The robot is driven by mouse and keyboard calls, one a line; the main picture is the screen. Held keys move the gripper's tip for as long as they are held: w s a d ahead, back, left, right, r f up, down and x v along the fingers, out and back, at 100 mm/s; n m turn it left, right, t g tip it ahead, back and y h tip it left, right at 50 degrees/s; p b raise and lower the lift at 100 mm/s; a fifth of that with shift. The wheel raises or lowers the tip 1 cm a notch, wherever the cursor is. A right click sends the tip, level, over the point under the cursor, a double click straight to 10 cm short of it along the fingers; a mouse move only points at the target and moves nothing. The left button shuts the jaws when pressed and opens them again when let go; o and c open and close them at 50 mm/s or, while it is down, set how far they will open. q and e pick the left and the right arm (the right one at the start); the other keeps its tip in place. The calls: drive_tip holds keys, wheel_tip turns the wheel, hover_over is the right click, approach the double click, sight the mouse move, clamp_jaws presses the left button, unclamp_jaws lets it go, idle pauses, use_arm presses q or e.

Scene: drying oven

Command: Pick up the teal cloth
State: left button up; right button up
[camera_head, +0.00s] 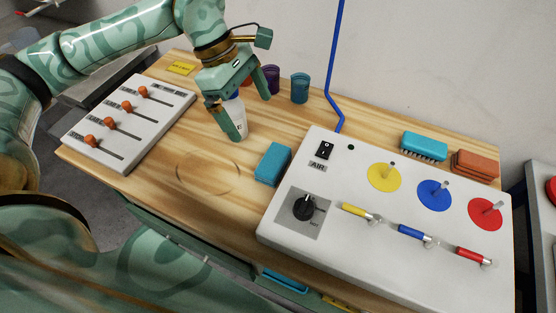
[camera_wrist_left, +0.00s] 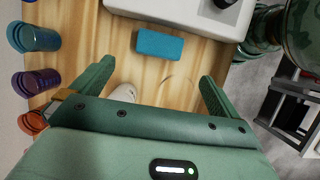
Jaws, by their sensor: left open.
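A teal folded block, which looks like the cloth (camera_head: 273,163), lies flat on the wooden table, left of the white control box. In the left wrist view the cloth (camera_wrist_left: 160,45) shows beyond the fingertips, roughly midway across between them. My left gripper (camera_head: 246,113) is open above the table, behind and left of the cloth and apart from it. Its spread fingers also show in the left wrist view (camera_wrist_left: 156,80). A white labelled object (camera_head: 238,112) stands by the left gripper's near finger, partly hidden; I cannot tell whether they touch. My right gripper is not in view.
The control box (camera_head: 330,205) has knobs, levers and colored discs. A teal brush (camera_head: 425,146) and brown block (camera_head: 475,165) lie behind it. A slider panel (camera_head: 130,120) is at left. Colored cups (camera_head: 300,88) stand at the back. Table left of the cloth is clear.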

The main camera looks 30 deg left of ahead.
use_arm(q)
drive_tip(key=b, duration=0.2)
approach(274, 158)
drive_tip(key=x, duration=0.5)
drive_tip(key=shift+s+d+r, duration=0.1)
drive_tip(key=shift+s+d, duration=0.05)
drive_tip(key=shift+d, duration=0.05)
drive_tip(key=x, duration=0.1)
drive_tip(key=b+x, duration=0.1)
drive_tip(key=x, duration=0.3)
drive_tip(key=shift+a+f, duration=0.2)
drive_tip(key=shift+f, duration=0.05)
drive_tip(key=shift+r, duration=0.1)
drive_tip(key=c, duration=0.7)
